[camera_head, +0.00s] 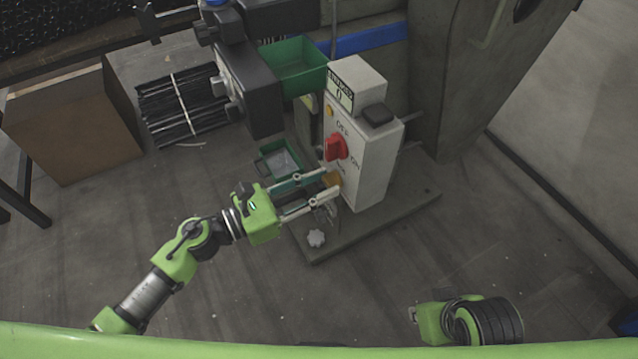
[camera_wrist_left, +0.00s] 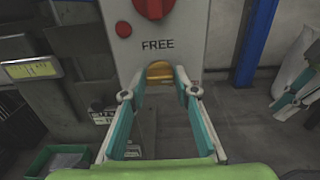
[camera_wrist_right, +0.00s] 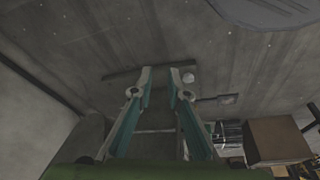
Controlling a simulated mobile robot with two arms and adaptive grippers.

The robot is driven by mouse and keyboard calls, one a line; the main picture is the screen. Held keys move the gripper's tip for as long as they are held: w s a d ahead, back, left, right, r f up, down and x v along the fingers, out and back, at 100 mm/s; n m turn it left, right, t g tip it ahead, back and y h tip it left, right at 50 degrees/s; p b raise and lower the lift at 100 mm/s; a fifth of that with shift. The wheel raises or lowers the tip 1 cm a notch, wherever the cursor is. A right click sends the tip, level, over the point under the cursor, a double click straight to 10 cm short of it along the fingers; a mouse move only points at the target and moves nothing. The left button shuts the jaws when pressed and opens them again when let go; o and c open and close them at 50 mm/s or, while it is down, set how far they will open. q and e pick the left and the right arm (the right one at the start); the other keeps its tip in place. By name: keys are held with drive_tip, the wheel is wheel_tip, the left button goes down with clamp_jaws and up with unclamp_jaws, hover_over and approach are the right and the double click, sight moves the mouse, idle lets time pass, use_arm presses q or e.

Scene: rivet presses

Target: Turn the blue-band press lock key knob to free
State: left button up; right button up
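The press with the blue band (camera_head: 370,38) has a pale control box (camera_head: 372,155) on its base. A yellow lock key knob (camera_wrist_left: 159,71) sits low on the box front, under the word FREE; it also shows in the head view (camera_head: 333,179). My left gripper (camera_wrist_left: 160,80) is at the knob with its fingers spread on both sides of it. A gap shows beside the knob in the left wrist view; contact is not seen. My right gripper (camera_wrist_right: 161,72) is open and empty, over the floor, away from the press.
Green bins (camera_head: 297,66) and a black machine head stand left of the box. A cardboard box (camera_head: 75,125) is far left. Open floor lies in front.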

use_arm(q)
drive_tip(key=shift+n, duration=0.3)
use_arm(e)
drive_tip(key=shift+r, duration=0.2)
use_arm(q)
drive_tip(key=n+p, duration=0.2)
drive_tip(key=n, duration=0.1)
drive_tip(key=shift+w+r+n, duration=0.1)
drive_tip(key=shift+n, duration=0.3)
drive_tip(key=n+p, duration=0.3)
drive_tip(key=n, duration=0.3)
drive_tip(key=shift+a, duration=0.1)
drive_tip(key=n+p, duration=0.1)
drive_tip(key=n, duration=0.1)
drive_tip(key=n+p, duration=0.1)
drive_tip(key=n, duration=0.1)
drive_tip(key=n+p, duration=0.1)
drive_tip(key=n, duration=0.1)
drive_tip(key=shift+w+f, duration=0.1)
drive_tip(key=shift+f, duration=0.15)
drive_tip(key=shift+n+p, duration=0.3)
drive_tip(key=shift+n, duration=0.6)
use_arm(e)
drive_tip(key=s+f, duration=0.2)
drive_tip(key=f, duration=0.9)
drive_tip(key=s+f+g, duration=0.1)
drive_tip(key=f, duration=1)
drive_tip(key=shift+s+g, duration=0.3)
drive_tip(key=shift+s, duration=0.1)
drive_tip(key=shift+d, duration=0.1)
